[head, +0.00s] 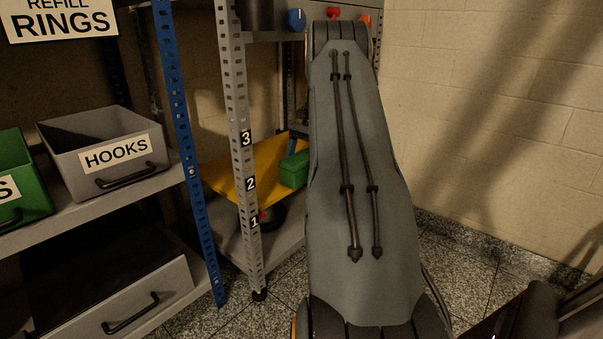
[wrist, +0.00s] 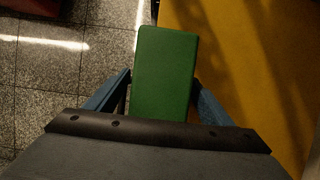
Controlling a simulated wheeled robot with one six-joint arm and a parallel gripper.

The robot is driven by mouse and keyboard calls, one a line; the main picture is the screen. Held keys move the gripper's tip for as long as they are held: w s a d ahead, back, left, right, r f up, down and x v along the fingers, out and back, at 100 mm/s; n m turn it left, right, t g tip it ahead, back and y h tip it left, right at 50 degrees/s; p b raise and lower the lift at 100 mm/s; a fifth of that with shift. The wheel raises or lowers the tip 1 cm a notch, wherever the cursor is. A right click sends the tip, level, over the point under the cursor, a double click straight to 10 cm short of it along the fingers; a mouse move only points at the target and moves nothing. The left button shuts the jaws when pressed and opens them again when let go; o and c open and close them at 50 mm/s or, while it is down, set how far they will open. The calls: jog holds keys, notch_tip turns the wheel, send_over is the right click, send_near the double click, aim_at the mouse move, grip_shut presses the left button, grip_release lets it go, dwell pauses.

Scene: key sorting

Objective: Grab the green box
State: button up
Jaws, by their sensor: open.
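The green box (head: 294,170) rests at the right end of a yellow surface (head: 232,174) on the shelf, partly hidden behind my arm in the head view. In the wrist view the green box (wrist: 164,60) stands upright in the picture, with its near end between the two blue fingers of my gripper (wrist: 162,78). The fingers are spread, one on each side of the box. I cannot tell whether either finger touches it.
A perforated grey post (head: 240,130) with number labels and a blue post (head: 183,130) stand left of my arm. A grey HOOKS bin (head: 75,145) and a green bin (head: 35,190) sit on the left shelf. The wrist view shows tiled floor (wrist: 60,75) left of the box.

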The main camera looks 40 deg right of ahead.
jog(key=shift+f, duration=0.1)
jog(key=c, duration=1.3)
jog(key=shift+c, duration=0.8)
